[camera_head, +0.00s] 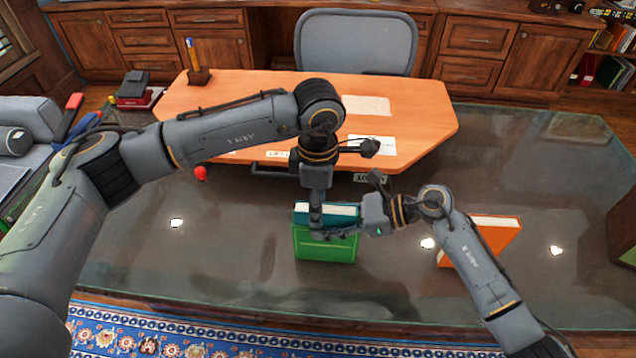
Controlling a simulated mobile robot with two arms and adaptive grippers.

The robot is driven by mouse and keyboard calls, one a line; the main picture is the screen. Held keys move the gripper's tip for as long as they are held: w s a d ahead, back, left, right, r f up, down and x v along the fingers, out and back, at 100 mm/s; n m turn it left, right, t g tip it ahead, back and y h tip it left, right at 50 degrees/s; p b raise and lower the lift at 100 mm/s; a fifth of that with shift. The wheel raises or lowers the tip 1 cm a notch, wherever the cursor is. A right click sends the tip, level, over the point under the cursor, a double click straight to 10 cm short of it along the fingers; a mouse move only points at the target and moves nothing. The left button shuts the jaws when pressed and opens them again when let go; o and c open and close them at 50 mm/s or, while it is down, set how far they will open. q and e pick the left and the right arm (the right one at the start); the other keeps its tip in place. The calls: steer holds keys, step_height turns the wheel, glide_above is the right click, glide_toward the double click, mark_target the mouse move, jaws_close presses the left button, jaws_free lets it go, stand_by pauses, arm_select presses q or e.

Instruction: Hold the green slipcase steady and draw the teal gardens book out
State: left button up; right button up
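The green slipcase (325,249) stands on the dark glossy table near the middle of the view. The teal gardens book (302,219) shows at its top, with white page edges, behind the slipcase's green front. My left gripper (316,222) points down over the book's top edge, in front of its pages. My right gripper (338,233) reaches in from the right, at the slipcase's upper right part. The fingers of both overlap in the view, so their contact and opening are unclear. Part of the book and slipcase is hidden behind them.
An orange book (497,232) lies on the table at the right, partly behind my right arm. An orange wooden desk (420,125) with papers stands beyond. A small red round object (201,173) is at the left. The table's left front is clear.

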arm_select(q)
steer(key=shift+f, duration=1.4)
steer(key=shift+c, duration=0.2)
jaws_close()
